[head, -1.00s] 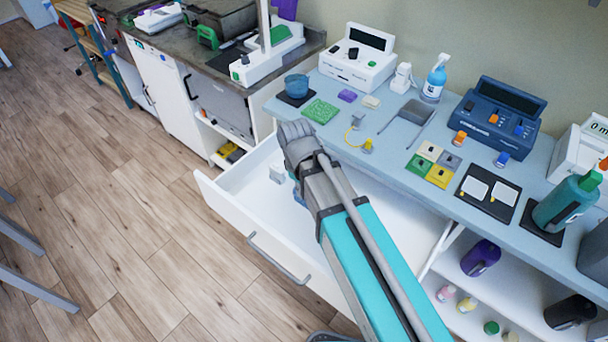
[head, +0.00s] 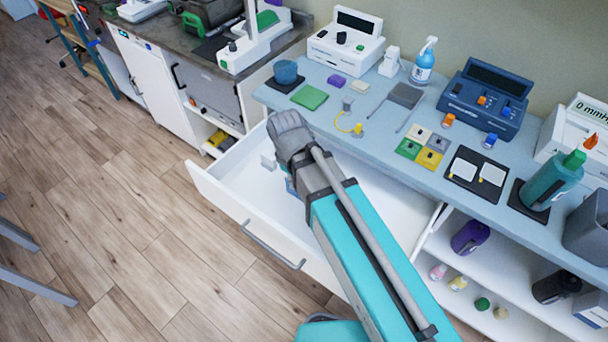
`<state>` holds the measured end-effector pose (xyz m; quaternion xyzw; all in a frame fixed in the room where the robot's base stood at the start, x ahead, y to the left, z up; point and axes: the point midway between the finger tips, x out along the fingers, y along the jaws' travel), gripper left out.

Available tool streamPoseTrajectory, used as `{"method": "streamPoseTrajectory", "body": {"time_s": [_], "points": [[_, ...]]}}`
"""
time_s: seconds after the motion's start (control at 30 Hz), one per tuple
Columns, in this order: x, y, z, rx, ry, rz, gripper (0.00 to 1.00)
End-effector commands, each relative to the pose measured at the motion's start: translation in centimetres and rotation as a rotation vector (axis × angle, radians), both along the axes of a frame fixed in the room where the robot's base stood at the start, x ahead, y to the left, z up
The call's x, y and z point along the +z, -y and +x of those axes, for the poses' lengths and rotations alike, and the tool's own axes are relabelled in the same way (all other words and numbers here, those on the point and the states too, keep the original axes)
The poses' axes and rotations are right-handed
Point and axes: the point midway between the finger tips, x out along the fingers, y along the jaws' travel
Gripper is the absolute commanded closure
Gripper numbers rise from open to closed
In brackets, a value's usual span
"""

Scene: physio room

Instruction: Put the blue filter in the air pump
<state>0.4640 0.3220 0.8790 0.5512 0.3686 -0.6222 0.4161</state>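My arm reaches over the open white drawer (head: 222,190), and my gripper (head: 286,128) is at the drawer's back, near the table's front edge. I see it from behind, so its fingertips and anything between them are hidden. A small blue thing (head: 291,187) inside the drawer is mostly covered by my arm; I cannot tell whether it is the filter. A small blue piece (head: 490,140) stands on the table in front of a dark blue device (head: 485,98). I cannot tell which device is the air pump; a white one (head: 345,45) stands at the back.
A small pale block (head: 268,160) lies in the drawer. The light blue table (head: 330,85) holds a blue bowl (head: 287,72), a green pad (head: 310,97), coloured squares (head: 430,158), a spray bottle (head: 424,62) and a teal bottle (head: 550,180). Floor left of the drawer is clear.

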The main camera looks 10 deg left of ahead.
Motion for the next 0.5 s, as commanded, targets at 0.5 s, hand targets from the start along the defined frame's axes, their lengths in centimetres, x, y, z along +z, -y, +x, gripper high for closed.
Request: {"method": "streamPoseTrajectory", "body": {"time_s": [0.5], "points": [[4.4,0.0,0.0,0.0,0.0,0.0,1.0]]}}
